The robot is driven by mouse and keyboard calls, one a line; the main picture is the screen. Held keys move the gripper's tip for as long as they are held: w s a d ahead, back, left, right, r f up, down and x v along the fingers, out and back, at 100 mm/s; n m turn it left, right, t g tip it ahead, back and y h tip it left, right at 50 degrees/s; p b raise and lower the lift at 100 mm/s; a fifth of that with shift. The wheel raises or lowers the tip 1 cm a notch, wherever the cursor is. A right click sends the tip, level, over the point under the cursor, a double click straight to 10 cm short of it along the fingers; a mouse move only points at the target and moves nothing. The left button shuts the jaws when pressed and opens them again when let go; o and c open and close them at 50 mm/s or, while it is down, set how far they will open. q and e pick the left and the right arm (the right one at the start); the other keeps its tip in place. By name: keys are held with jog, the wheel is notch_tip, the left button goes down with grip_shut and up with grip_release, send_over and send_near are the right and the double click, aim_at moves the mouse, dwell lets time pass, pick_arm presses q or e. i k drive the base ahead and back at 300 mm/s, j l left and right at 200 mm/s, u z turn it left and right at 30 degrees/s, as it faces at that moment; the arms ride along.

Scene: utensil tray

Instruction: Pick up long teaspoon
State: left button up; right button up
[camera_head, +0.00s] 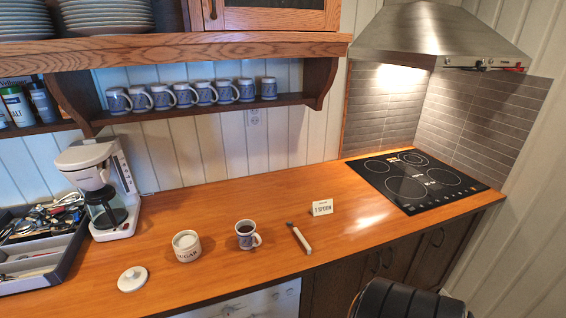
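A grey utensil tray (72,254) is at the far left of the counter, cut off by the picture edge. It holds a jumble of metal utensils (42,222), too small and overlapping for me to pick out a long teaspoon. A slim utensil with a pale handle (301,241) and a darker end lies alone on the counter, right of the coffee mug. I cannot tell for sure whether it is a spoon. Neither of my grippers is in view.
A coffee maker (104,190) stands right beside the tray. A sugar pot (186,246), its lid (132,279), a filled mug (247,236) and a small card (322,207) are on the wooden counter. A cooktop (412,181) is at right. A black ribbed shape (410,299) shows bottom right.

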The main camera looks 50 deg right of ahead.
aim_at(296, 231)
jog(key=z, duration=1.85)
